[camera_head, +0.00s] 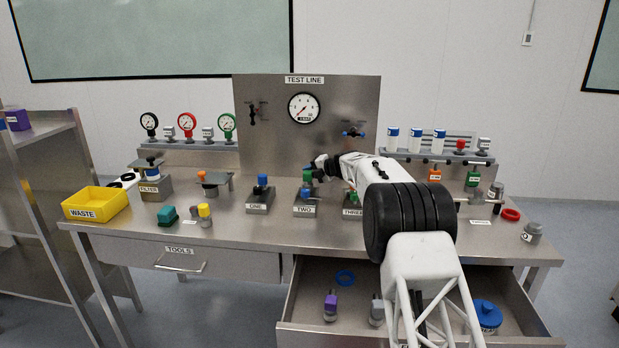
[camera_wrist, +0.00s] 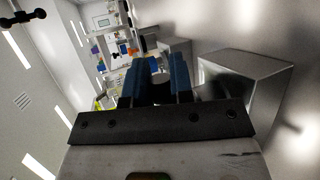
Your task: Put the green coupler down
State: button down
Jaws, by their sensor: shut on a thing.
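My gripper (camera_head: 309,174) is by the block labelled TWO (camera_head: 304,209), in front of the steel panel. In the wrist view its two blue fingers (camera_wrist: 160,85) are close together with a dark grey piece between them. No green shows between the fingers in the wrist view.
Block ONE (camera_head: 258,207) carries a blue piece (camera_head: 262,182). The yellow waste bin (camera_head: 95,203) is at the left end of the bench. An open drawer (camera_head: 300,300) below holds a purple-topped part and a blue-lidded pot.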

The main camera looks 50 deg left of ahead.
jog(key=shift+f, duration=0.95)
jog(key=shift+f, duration=0.15)
jog(key=c, duration=1)
grip_release()
jog(key=shift+w+d+r, duration=0.1)
jog(key=shift+d+r, duration=0.1)
jog(key=shift+d, duration=0.05)
jog(key=v, duration=1.1)
jog(key=shift+d, duration=0.2)
jog(key=shift+w, duration=0.1)
